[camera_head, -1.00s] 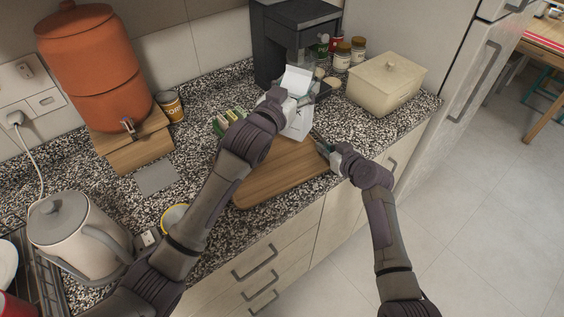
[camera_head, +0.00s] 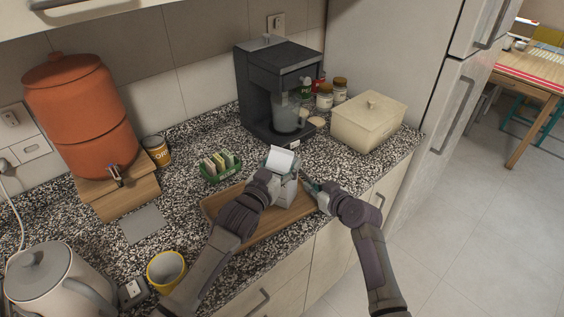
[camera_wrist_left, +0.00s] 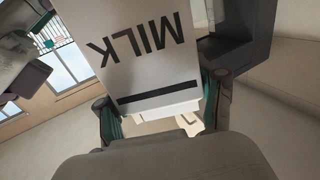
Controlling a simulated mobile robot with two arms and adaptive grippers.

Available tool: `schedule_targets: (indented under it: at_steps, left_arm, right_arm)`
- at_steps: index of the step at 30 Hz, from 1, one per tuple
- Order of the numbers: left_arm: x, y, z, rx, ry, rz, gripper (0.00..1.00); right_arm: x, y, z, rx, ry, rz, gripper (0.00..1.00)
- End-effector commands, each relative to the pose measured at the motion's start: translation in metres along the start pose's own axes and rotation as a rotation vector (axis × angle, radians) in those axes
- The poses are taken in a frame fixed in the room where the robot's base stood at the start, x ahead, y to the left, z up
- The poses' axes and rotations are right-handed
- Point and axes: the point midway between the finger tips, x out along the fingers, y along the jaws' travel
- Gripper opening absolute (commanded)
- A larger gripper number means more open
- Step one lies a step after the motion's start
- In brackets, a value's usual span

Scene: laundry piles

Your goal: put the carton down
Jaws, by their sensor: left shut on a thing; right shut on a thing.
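The white milk carton (camera_head: 290,191) is over the right part of the wooden board (camera_head: 223,205), roughly upright with its slanted top showing. My left gripper (camera_head: 272,181) is shut on it. The left wrist view shows the carton (camera_wrist_left: 155,55) close up, its MILK lettering upside down, between the fingers of my left gripper (camera_wrist_left: 165,105).
A black coffee machine (camera_head: 275,90) stands behind the carton, with a cream lidded box (camera_head: 367,122) to its right. A green tea-bag holder (camera_head: 220,167) is left of the carton. A yellow mug (camera_head: 167,271) stands nearer. The counter's front edge is close.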

Motion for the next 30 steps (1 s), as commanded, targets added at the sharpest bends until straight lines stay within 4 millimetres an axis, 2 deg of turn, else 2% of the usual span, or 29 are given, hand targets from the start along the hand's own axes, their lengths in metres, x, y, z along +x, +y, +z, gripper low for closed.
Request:
schedule_targets:
  at_steps: [5, 6, 10, 22, 26, 30]
  left_arm:
    - [0.001, 0.0, 0.0, 0.0, 0.005, 0.001, 0.0]
    - [0.0, 0.0, 0.003, 0.0, -0.001, 0.0, 0.73]
    - [0.0, 0.0, 0.002, 0.0, -0.001, 0.0, 0.93]
    - [-0.002, 0.0, 0.0, 0.0, -0.001, -0.001, 0.93]
    - [-0.019, -0.001, 0.001, 0.0, -0.002, -0.001, 0.93]
    - [-0.049, 0.0, 0.001, 0.001, -0.002, 0.0, 0.93]
  right_arm:
    - [0.0, 0.0, 0.0, 0.0, 0.001, 0.0, 0.0]
    - [0.0, 0.0, 0.0, 0.0, 0.001, 0.0, 0.0]
    - [0.0, 0.0, 0.0, 0.0, 0.001, 0.0, 0.0]
    - [0.0, 0.0, -0.001, 0.0, 0.001, 0.0, 0.0]
    - [0.0, 0.0, -0.001, 0.0, 0.001, 0.0, 0.0]
    - [0.0, 0.0, -0.001, 0.0, 0.001, 0.001, 0.0]
